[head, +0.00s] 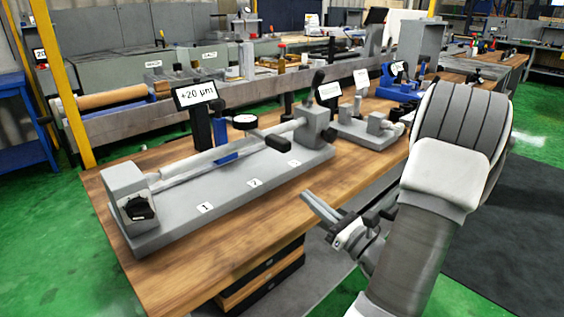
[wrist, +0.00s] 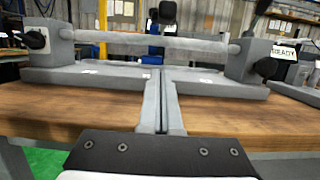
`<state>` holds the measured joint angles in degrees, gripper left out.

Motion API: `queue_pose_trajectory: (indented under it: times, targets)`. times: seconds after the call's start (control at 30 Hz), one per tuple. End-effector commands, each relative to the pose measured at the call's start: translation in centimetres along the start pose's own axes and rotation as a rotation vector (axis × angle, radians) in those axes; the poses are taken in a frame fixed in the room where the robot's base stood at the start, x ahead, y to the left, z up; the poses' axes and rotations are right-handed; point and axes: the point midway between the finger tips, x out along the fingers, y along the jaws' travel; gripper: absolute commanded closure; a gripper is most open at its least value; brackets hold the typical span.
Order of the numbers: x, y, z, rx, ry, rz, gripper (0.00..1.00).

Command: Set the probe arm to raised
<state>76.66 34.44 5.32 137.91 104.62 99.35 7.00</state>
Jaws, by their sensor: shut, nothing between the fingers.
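The measuring fixture (head: 167,222) is a long grey bed on the wooden bench, with a bright shaft (head: 185,172) held between two end blocks. A dial gauge (head: 244,122) stands behind the shaft. What looks like the probe arm (head: 256,133) is a short bar beside the dial, ending in a black grip (head: 278,144) that reaches out over the shaft toward the bench front.
A display reading +20 µm (head: 195,93) stands behind the fixture. A black lever (head: 318,80) rises from the right end block (head: 315,125). A smaller grey fixture (head: 365,132) sits to the right. The bench strip (head: 330,182) before the bed is clear.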

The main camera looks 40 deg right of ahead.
Motion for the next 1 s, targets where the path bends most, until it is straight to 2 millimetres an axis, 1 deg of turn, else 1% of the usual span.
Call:
queue_pose_trajectory:
  times: [0.17,0.27,0.37,0.7,0.73,0.8,1.0]
  targets:
    - [0.2,0.0,0.0,-0.001,0.001,0.002,1.0]
    - [1.1,0.1,-0.1,-0.002,0.001,0.004,1.0]
    - [2.6,0.2,-0.1,-0.004,0.0,0.007,1.0]
    - [10.0,0.2,-0.2,-0.002,-0.001,0.008,1.0]
    - [10.4,0.1,0.1,-0.004,-0.001,0.005,1.0]
    - [10.4,0.1,1.3,-0.006,-0.001,0.003,1.0]
    - [10.8,0.1,3.1,-0.003,0.0,0.003,1.0]
